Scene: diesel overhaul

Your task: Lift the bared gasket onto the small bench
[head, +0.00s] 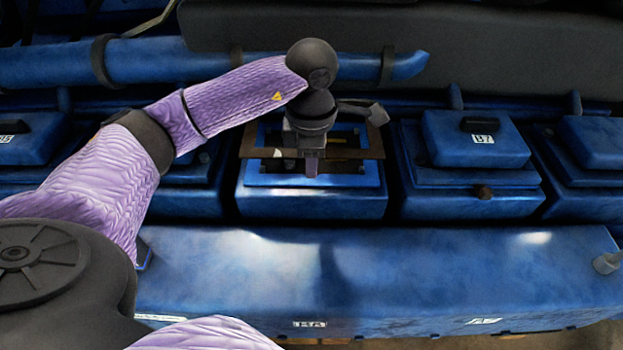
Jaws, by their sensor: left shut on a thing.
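The gasket (374,146) is a thin brown rectangular frame at the middle of the head view. It appears roughly level, over the open top of a blue housing (312,205), and seems raised a little above its rim. My left gripper (312,164) points down and is shut on the near bar of the gasket. The gripper and wrist hide part of the gasket's middle and far side. My right gripper is not in view. I cannot make out a small bench in this view.
Closed blue covers stand on either side, one marked B7 (482,139) at the right. A blue pipe (150,57) and a dark grey casing (500,50) run behind. A broad blue ledge (400,265) lies in front, mostly clear, with a small knob (607,263) at its right end.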

